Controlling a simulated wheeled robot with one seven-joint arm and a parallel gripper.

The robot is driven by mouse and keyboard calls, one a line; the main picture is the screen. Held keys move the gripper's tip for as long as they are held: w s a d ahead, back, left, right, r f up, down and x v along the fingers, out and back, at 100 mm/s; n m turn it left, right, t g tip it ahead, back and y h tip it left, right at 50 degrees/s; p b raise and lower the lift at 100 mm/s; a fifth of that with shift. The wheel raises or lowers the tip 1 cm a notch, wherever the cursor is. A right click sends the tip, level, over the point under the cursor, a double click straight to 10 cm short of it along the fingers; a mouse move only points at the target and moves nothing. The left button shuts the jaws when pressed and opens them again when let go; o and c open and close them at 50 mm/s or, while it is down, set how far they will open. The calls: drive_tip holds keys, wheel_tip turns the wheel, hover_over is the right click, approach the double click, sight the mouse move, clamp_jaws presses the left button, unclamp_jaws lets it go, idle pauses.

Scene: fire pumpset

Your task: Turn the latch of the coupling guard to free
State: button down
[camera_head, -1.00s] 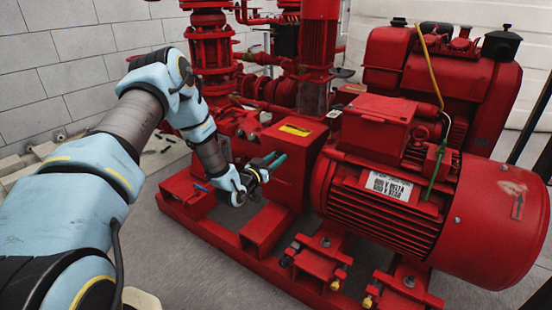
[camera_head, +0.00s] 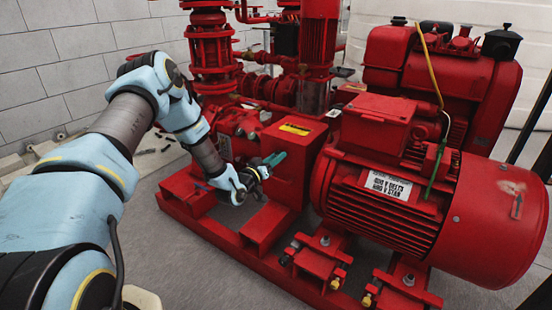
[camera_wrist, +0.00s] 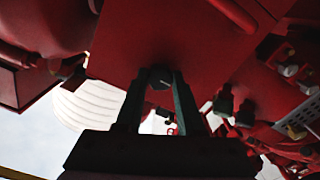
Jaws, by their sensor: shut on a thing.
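The coupling guard (camera_head: 294,150) is a red box with a yellow label on top, left of the big red motor. My gripper (camera_head: 274,159) is at the guard's near left face, with its green fingers pointing at it. In the wrist view my gripper (camera_wrist: 161,84) has one finger on each side of a small dark knob, the latch (camera_wrist: 160,77), on the red guard face (camera_wrist: 150,40). The fingers are shut on the latch. In the head view the latch is hidden behind the fingers, and its exact angle cannot be told.
The red motor (camera_head: 400,200) stands right of the guard. Pump and pipes (camera_head: 212,60) rise behind my arm. The red base frame (camera_head: 235,255) runs below my gripper. Open grey floor (camera_head: 180,265) lies in front.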

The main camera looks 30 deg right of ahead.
drive_tip(key=shift+f, duration=0.1)
drive_tip(key=c, duration=0.5)
unclamp_jaws()
drive_tip(key=p+v, duration=0.2)
drive_tip(key=v, duration=0.9)
drive_tip(key=shift+w, duration=0.1)
